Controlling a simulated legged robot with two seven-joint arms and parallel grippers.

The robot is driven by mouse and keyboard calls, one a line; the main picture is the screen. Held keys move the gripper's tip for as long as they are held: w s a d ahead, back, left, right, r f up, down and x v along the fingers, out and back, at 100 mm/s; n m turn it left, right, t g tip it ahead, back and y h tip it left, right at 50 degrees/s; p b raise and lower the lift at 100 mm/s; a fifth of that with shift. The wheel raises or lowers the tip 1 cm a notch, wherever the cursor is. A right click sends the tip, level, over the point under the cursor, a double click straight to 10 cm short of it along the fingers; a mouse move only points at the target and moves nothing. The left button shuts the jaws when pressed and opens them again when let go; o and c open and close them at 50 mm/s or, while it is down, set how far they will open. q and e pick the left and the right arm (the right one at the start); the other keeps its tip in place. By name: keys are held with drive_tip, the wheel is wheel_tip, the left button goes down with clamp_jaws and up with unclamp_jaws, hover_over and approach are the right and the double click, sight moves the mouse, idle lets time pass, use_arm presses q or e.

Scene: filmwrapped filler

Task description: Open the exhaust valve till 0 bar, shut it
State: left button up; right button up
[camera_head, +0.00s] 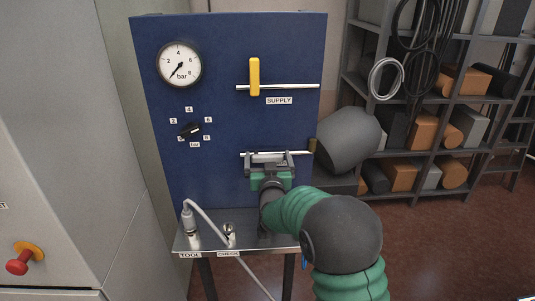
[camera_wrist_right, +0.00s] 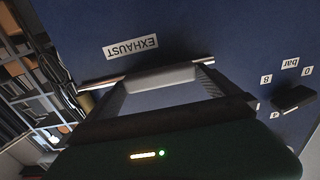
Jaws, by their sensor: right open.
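The blue panel (camera_head: 225,105) carries a round gauge (camera_head: 180,65) at its upper left; the needle points to the lower left, below the 2, near the zero end. The exhaust pipe (camera_head: 243,153) runs level across the lower right of the panel. My right gripper (camera_head: 269,157) is open in front of this pipe and hides its middle. In the right wrist view, the upside-down EXHAUST label (camera_wrist_right: 131,47) is beside the pipe and the gripper (camera_wrist_right: 165,82). My left gripper is out of view.
The supply valve's yellow handle (camera_head: 254,77) stands upright across its pipe. A black selector knob (camera_head: 190,130) is left of the exhaust pipe. A ledge (camera_head: 207,243) below holds a cabled tool (camera_head: 189,216). A red-knobbed cabinet (camera_head: 50,120) stands left, shelves (camera_head: 440,110) right.

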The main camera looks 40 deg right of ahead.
drive_tip(key=shift+w+d, duration=0.35)
drive_tip(key=shift+w, duration=0.3)
drive_tip(key=shift+c, duration=0.4)
drive_tip(key=c, duration=1.7)
